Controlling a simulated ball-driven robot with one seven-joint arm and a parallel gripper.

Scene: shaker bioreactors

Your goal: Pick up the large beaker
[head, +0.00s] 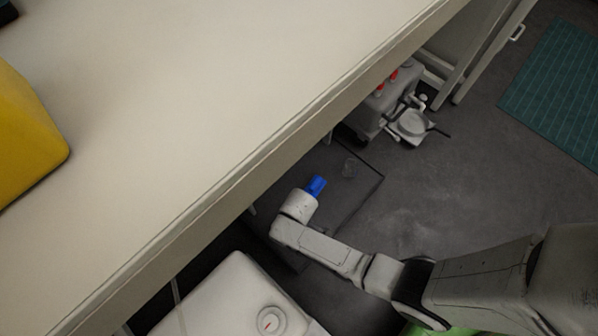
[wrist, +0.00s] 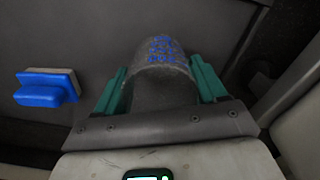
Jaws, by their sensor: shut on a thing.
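My gripper (wrist: 158,80) has its two teal fingers shut on the large beaker (wrist: 161,62), one on each side. The beaker is clear and greyish with blue printed markings. Its lower part is hidden by the gripper body in the wrist view. In the head view my arm reaches down beside the bench, and I cannot make out the fingers or the held beaker there.
A blue-handled block (wrist: 45,88) lies left of the beaker in the wrist view. The pale bench (head: 210,90) runs close along the arm. A white device (head: 235,300) stands at the lower left, and a container with red caps (head: 385,100) stands beyond. Open floor (head: 450,170) lies right.

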